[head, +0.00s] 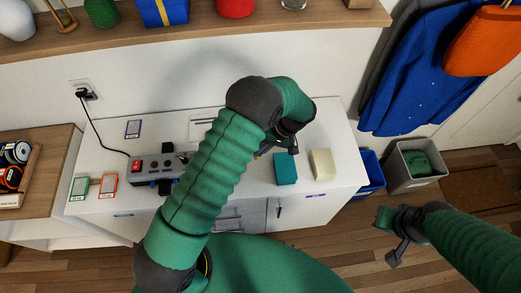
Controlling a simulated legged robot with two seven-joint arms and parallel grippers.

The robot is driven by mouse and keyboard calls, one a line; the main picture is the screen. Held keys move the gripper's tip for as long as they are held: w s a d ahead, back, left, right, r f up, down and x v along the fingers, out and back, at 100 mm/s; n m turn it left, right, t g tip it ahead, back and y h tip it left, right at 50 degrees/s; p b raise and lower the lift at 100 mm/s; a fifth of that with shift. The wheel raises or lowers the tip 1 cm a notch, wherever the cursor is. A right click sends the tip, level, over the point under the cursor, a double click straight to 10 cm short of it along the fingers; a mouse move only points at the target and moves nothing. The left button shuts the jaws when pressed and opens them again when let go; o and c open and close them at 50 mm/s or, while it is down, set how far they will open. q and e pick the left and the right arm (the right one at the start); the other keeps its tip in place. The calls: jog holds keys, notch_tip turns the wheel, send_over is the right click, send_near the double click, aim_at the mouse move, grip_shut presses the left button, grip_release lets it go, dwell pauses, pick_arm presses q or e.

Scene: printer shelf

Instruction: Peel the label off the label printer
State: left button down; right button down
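The label printer (150,169) appears to be the dark grey box with a red switch on the white cabinet top, left of my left forearm. My forearm covers part of its right side, and I cannot make out a label on it. My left gripper (277,150) hangs over the cabinet top, right of the printer and apart from it. Its fingers look spread, with nothing seen between them. My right gripper (389,238) is over the floor at the right, far from the printer. It looks open and empty.
Green-framed (79,188) and orange-framed (109,185) cards lie left of the printer. A black cord (98,132) runs to the wall socket. A wooden shelf (200,37) overhangs behind. Bins (413,180) stand right.

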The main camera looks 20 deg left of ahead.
pick_arm(q)
notch_tip(320, 180, up, 6)
jog(key=p, duration=0.3)
jog(key=shift+p, duration=0.3)
